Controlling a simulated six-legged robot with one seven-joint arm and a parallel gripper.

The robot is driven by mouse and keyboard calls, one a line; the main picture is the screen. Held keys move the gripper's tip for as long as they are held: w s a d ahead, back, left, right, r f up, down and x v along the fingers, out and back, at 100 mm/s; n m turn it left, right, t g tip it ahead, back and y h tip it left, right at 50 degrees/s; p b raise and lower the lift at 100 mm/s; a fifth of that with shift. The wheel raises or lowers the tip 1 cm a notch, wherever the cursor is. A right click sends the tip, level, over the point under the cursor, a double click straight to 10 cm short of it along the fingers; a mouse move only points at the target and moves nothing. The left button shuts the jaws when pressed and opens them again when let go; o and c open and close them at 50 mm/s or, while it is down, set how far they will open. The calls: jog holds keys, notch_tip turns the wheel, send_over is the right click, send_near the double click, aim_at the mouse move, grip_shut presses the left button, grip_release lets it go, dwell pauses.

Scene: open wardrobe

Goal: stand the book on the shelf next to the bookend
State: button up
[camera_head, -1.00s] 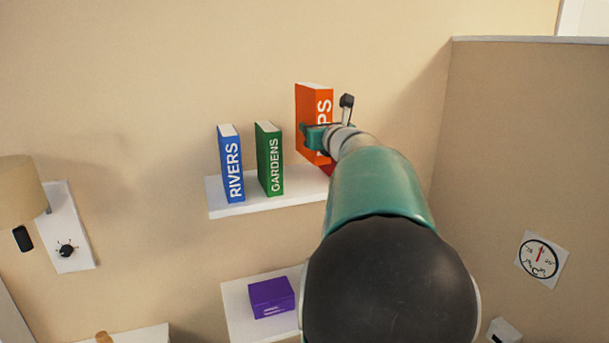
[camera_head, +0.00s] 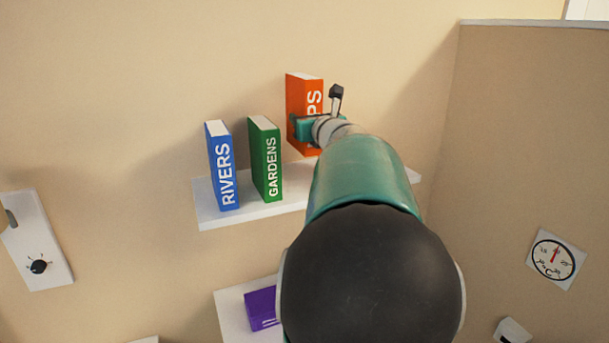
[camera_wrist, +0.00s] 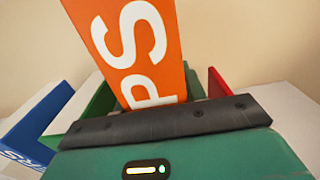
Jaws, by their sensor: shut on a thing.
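My gripper (camera_head: 306,128) is shut on the orange book (camera_head: 303,96), lettered "PS" where it shows, and holds it over the right part of the shelf (camera_head: 240,213). The book is close to upright; whether its base touches the shelf I cannot tell. In the wrist view the orange book (camera_wrist: 140,45) rises behind my gripper's dark edge (camera_wrist: 165,122). A red upright piece (camera_wrist: 218,84), seemingly the bookend, shows just right of the book there. My arm hides it in the head view.
A green GARDENS book (camera_head: 265,160) and a blue RIVERS book (camera_head: 222,165) stand on the shelf, left of the orange book. A purple box (camera_head: 262,307) lies on a lower shelf (camera_head: 232,310). A side wall (camera_head: 530,130) with a dial (camera_head: 553,258) is at right.

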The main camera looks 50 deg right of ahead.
jog(key=shift+w, duration=0.1)
jog(key=f, duration=0.6)
jog(key=shift+s+a+f, duration=0.1)
jog(key=shift+s, duration=0.2)
jog(key=shift+w+f, duration=0.1)
jog(key=shift+f, duration=1.65)
jog(key=o, duration=1.2)
jog(key=shift+f, duration=0.15)
jog(key=shift+o, duration=0.3)
jog(key=shift+s+a, duration=0.1)
jog(key=shift+s, duration=0.1)
jog(key=v, duration=1.1)
jog(key=shift+s, duration=0.25)
